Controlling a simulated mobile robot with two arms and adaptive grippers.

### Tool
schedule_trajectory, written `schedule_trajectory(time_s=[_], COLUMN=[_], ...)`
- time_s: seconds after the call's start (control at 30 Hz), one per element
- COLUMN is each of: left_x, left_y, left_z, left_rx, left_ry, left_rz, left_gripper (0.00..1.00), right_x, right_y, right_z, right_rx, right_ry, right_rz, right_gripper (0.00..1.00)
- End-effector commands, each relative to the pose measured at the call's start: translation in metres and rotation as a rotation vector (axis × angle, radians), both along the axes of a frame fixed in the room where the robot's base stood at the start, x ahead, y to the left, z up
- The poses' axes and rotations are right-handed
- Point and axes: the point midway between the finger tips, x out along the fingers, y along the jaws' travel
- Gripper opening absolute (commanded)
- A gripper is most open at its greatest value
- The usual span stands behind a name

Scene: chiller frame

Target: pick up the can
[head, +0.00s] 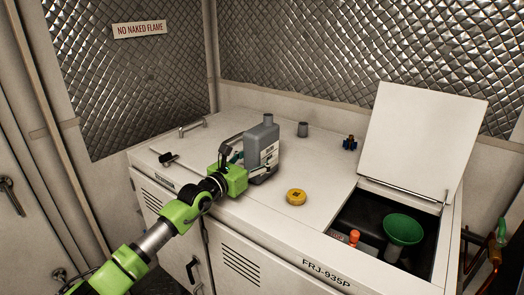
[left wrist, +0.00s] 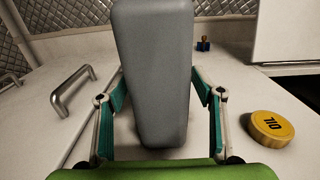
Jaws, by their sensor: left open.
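The can (head: 264,143) is a grey jug with a neck and a pale label, standing upright on the white cabinet top. In the left wrist view the can (left wrist: 155,70) fills the middle, narrow side towards me. My left gripper (head: 238,152) is low at the can's near left side. In the left wrist view the open fingers of my left gripper (left wrist: 159,85) stand to the left and right of the can. Small gaps show beside it, and I cannot tell whether either finger touches it. My right gripper is not in view.
A raised lid (head: 421,129) adjoins an open bay holding a green funnel (head: 403,229). A metal handle (left wrist: 73,88) is at left.

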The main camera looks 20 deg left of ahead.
Motion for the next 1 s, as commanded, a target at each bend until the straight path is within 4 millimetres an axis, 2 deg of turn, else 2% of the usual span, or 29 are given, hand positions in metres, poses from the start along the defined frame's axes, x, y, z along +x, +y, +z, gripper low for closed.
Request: schedule_trajectory(time_s=[0.27,0.3,0.5,0.53,1.0], left_x=[0.004,0.004,0.004,0.004,0.004], left_y=[-0.001,-0.001,-0.001,-0.001,-0.001], left_z=[0.000,0.000,0.000,0.000,0.013], left_rx=[-0.001,-0.001,-0.001,-0.001,-0.004], left_ry=[0.000,0.000,0.000,0.000,-0.009], left_rz=[0.000,0.000,0.000,0.000,0.000], left_gripper=[0.61,0.58,0.07,0.03,0.03], right_x=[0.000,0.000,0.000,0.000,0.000], right_y=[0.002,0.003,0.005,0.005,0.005], right_z=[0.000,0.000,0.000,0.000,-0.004], right_rx=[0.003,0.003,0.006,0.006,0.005], right_ry=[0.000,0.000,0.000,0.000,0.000], right_rz=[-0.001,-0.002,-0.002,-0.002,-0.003], right_gripper=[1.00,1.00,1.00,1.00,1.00])
